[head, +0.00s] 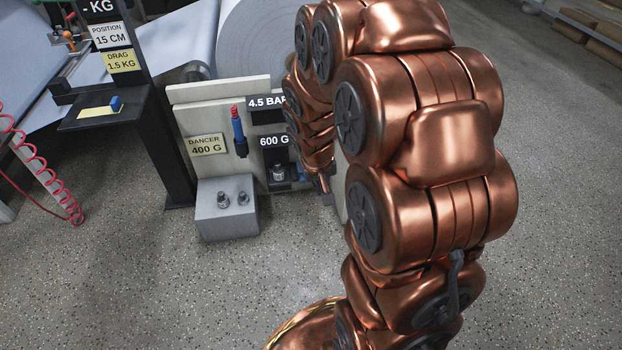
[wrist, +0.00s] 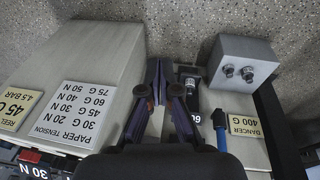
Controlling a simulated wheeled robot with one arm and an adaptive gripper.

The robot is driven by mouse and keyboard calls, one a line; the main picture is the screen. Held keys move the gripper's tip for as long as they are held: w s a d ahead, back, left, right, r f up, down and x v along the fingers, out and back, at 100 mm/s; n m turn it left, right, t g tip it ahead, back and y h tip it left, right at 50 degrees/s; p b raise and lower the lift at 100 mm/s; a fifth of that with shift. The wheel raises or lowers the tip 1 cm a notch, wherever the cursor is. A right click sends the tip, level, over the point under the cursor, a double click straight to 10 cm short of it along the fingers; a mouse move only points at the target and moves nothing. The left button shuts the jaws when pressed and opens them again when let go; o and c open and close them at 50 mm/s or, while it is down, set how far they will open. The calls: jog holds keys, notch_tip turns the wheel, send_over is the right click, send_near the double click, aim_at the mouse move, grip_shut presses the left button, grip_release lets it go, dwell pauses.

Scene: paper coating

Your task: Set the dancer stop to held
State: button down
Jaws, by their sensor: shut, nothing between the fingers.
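No part in view is labelled as the dancer stop, so I cannot tell which part it is. A yellow DANCER 400 G card (head: 207,144) is on the pale panel; it also shows upside down in the wrist view (wrist: 244,126). Beside it is a blue handle with a red top (head: 238,130); its blue part shows in the wrist view (wrist: 220,127). A dark fitting with a metal cylinder (head: 278,174) sits below the 600 G display (head: 274,141). My gripper (wrist: 160,92) is shut and empty, close to the dark fitting (wrist: 190,80). In the head view my arm mostly hides it.
A grey box with two metal weights (head: 226,208) stands at the panel's foot. A paper tension card (wrist: 77,114) is on the pale surface. A black post with a shelf (head: 115,107) stands at left, near a red coiled hose (head: 60,190). The foreground floor is clear.

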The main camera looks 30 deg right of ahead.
jog(key=w+d+f+m+t, duration=0.2)
jog(key=w+d+f+t, duration=0.2)
jog(key=w+d+f, duration=0.7)
jog(key=w+d+f+m+t+y, duration=0.1)
jog(key=w+f+m+t, duration=0.1)
jog(key=f, duration=0.3)
jog(key=w+d+f+m+t+y, duration=0.1)
jog(key=w+d+f+t+y, duration=0.1)
jog(key=f, duration=0.4)
jog(key=w+t, duration=0.1)
jog(key=t, duration=0.1)
jog(key=shift+d+m+t+y, duration=0.2)
jog(key=shift+m+t+y, duration=0.1)
jog(key=shift+m, duration=0.1)
jog(key=shift+w+f, duration=0.1)
jog(key=shift+w, duration=0.05)
jog(key=b, duration=0.3)
send_near(301, 173)
notch_tip(301, 173, down, 3)
jog(key=w, duration=0.2)
jog(key=shift+b+x, duration=0.35)
jog(key=shift+x, duration=0.5)
